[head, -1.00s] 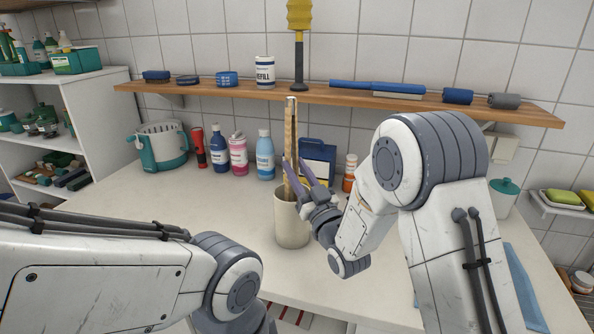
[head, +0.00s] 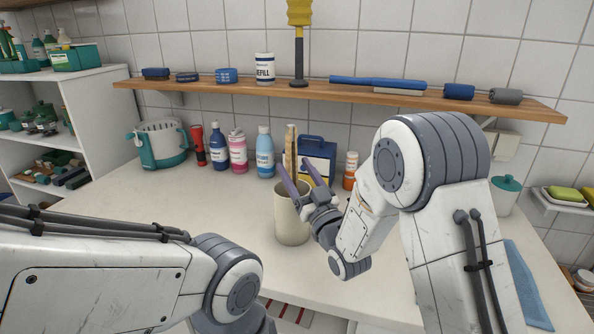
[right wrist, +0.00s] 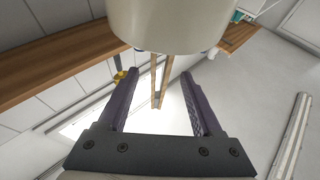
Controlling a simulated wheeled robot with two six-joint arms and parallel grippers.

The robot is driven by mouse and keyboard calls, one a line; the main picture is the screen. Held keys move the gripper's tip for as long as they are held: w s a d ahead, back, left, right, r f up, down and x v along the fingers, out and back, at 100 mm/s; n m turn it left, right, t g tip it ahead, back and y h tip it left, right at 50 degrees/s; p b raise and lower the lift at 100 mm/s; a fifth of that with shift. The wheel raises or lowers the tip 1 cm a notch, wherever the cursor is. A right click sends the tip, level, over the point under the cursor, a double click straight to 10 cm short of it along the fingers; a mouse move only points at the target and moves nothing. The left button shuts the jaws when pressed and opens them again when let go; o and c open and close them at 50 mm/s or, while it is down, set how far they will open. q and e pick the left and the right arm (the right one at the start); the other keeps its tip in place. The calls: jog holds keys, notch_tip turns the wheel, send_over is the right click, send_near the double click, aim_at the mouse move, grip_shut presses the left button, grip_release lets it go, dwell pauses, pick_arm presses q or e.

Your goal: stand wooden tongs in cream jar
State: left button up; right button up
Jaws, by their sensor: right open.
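The cream jar (head: 290,218) stands upright on the counter in the middle of the head view. The wooden tongs (head: 290,146) stand in it, nearly upright. Their upper part rises above the rim and their lower ends are hidden inside. My right gripper (head: 296,166) is at the jar's rim, its purple fingers spread on either side of the tongs. In the right wrist view the jar (right wrist: 170,22) fills the top and the tongs (right wrist: 165,80) show between the open fingers (right wrist: 160,76), seemingly clear of both. My left arm shows, but its gripper is out of view.
Behind the jar stand a blue box (head: 319,150), an orange bottle (head: 350,170), a light blue bottle (head: 265,155) and a pink bottle (head: 238,155). A wooden shelf (head: 300,92) runs above. The counter (head: 180,205) left of the jar is clear.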

jog(key=b+v, duration=0.3)
jog(key=v, duration=0.7)
jog(key=shift+s+d, duration=0.1)
jog(key=shift+s, duration=0.05)
jog(key=s+a+f+g+h+p, duration=0.4)
jog(key=a+f+g+p, duration=0.15)
jog(key=g, duration=0.35)
jog(key=s+d+r+n+g+h+p, duration=0.1)
jog(key=s+g, duration=0.4)
jog(key=s, duration=0.7)
jog(key=s+d+r+n+g+h+p, duration=0.1)
jog(key=s+d+g+h+p, duration=0.2)
jog(key=s, duration=1)
jog(key=d+g+h, duration=0.1)
jog(key=g, duration=0.2)
jog(key=shift+r, duration=0.35)
